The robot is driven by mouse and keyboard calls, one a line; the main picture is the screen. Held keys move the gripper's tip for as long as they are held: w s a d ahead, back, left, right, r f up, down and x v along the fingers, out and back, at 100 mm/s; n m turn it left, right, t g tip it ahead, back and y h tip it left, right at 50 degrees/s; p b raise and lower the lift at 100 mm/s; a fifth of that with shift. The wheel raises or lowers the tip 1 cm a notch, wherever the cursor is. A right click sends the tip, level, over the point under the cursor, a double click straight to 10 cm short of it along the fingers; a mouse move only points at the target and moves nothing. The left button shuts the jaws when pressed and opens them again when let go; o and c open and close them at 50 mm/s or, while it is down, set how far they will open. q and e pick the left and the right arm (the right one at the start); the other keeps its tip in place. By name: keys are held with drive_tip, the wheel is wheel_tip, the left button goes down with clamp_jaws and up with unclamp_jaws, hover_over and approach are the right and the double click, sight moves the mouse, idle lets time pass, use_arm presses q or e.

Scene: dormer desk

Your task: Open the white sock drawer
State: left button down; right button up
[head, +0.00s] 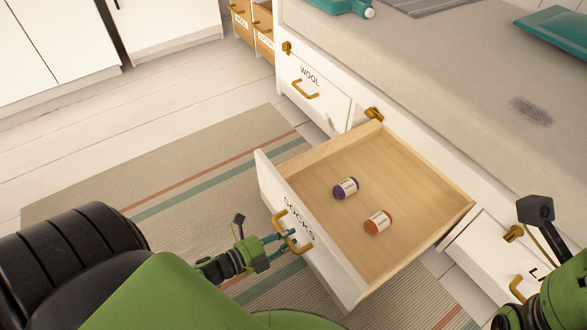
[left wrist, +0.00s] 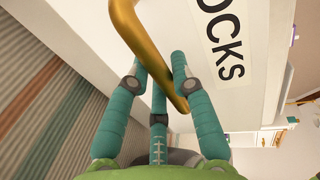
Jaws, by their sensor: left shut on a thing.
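The white sock drawer (head: 315,258), labelled SOCKS, stands pulled well out from under the grey-topped desk. Its wooden inside shows in the head view. Its brass handle (head: 283,222) is on the front face and also shows in the left wrist view (left wrist: 148,45). My left gripper (head: 285,240) is at the handle, with its teal fingers shut on the brass bar; the left wrist view shows the fingers (left wrist: 164,72) on either side of it. My right arm shows at the right edge of the head view, but its fingers are out of view.
A purple-labelled roll (head: 345,188) and an orange one (head: 378,222) lie in the drawer. The WOOL drawer (head: 315,92) is shut beside it. Another white drawer (head: 490,262) is at the right. A striped rug (head: 190,185) covers the floor in front.

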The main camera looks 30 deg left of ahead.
use_arm(q)
drive_tip(key=shift+s+a, duration=0.15)
drive_tip(key=shift+s, duration=0.3)
drive_tip(key=c, duration=1)
unclamp_jaws()
drive_tip(key=shift+c, duration=0.2)
drive_tip(key=v, duration=1.2)
